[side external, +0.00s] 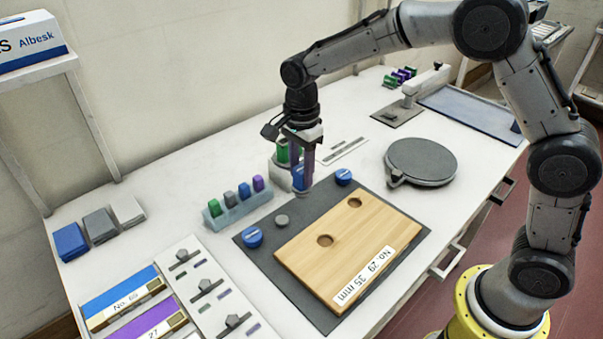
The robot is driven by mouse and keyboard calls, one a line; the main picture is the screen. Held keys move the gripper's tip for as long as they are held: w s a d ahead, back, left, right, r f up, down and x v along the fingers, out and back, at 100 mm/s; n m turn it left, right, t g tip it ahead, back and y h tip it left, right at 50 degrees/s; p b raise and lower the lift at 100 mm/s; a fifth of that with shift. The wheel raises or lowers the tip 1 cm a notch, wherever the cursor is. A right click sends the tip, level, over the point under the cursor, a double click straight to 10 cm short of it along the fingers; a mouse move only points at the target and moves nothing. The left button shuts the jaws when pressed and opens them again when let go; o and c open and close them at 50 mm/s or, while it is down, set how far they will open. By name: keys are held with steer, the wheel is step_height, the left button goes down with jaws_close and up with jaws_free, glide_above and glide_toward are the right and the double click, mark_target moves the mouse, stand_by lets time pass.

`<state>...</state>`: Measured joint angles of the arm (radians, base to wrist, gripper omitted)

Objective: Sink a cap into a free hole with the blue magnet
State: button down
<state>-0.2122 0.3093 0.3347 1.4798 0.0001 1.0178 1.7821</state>
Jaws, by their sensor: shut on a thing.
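A wooden board (345,262) labelled "No 29 35 mm" lies on a dark grey mat (262,262). It has two round holes, one near its middle (325,240) and one near its far end (354,203); both look empty. A grey disc (282,221), which may be a cap, and two blue discs with pale marks, one left (252,237) and one at the back (344,177), lie on the mat. My gripper (302,184) points down above the mat's far edge, shut on a blue upright piece (299,178), apparently the blue magnet. Its lower end is partly hidden.
A pale blue rack (238,207) with green, grey, blue and purple blocks stands left of my gripper. A white holder with a green piece (282,152) is close behind it. A round grey plate (421,161) lies right. Labelled binders (125,300) lie front left.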

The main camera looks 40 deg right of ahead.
steer(key=s+d+r, duration=0.4)
steer(key=s+d, duration=0.4)
steer(key=d, duration=0.2)
steer(key=shift+a+f, duration=0.15)
steer(key=shift+f, duration=1.5)
steer(key=shift+a+f, duration=0.1)
steer(key=shift+f, duration=1.55)
steer(key=shift+f, duration=0.85)
steer(key=shift+s+f, duration=0.1)
steer(key=shift+s, duration=0.15)
stand_by(0.8)
step_height(320, 180, up, 7)
stand_by(1.2)
steer(key=shift+w, duration=0.1)
